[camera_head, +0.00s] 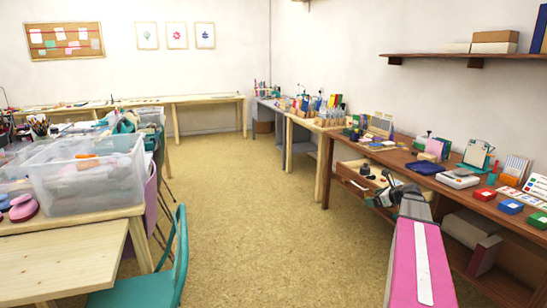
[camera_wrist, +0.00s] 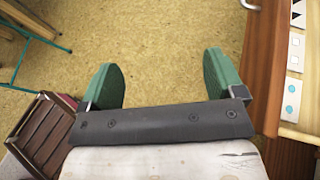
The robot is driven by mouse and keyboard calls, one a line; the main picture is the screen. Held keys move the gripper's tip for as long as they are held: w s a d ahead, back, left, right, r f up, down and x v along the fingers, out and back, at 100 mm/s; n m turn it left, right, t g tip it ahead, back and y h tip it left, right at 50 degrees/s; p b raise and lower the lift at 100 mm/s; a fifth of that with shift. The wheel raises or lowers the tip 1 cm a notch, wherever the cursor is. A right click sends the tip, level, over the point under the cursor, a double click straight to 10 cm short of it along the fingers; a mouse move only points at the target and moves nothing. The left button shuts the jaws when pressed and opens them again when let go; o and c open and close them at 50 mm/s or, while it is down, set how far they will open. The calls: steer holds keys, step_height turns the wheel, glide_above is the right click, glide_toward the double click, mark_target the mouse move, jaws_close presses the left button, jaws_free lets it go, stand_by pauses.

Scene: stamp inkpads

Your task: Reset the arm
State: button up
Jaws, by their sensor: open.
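My gripper (camera_head: 378,189) is at the end of my pink arm, in front of the long brown desk (camera_head: 400,158) on the right. In the wrist view, my gripper (camera_wrist: 160,80) has its two green fingers wide apart, with only tan floor visible between them. It holds nothing. In the head view, the gripper is beside an open wooden drawer (camera_head: 343,174) under the desk; I cannot tell the exact gap between them.
The desk holds red (camera_head: 485,194), blue (camera_head: 511,206) and green inkpads. A wooden edge (camera_wrist: 268,60) is close to the right finger. A clear bin (camera_head: 90,180) and teal chair (camera_head: 165,270) are left. The middle floor (camera_head: 245,190) is free.

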steer(key=s+a+f+n+g+h, duration=0.3)
steer(key=s+a+f+n+g, duration=0.2)
steer(key=s+a+f+n, duration=0.3)
steer(key=s+a+f+n+g+h, duration=0.4)
steer(key=s+a+f+n, duration=0.4)
steer(key=s+a+n, duration=0.8)
steer(key=a+n+g, duration=0.1)
steer(key=n, duration=0.2)
steer(key=shift+a+f, duration=0.3)
steer(key=shift+f, duration=0.1)
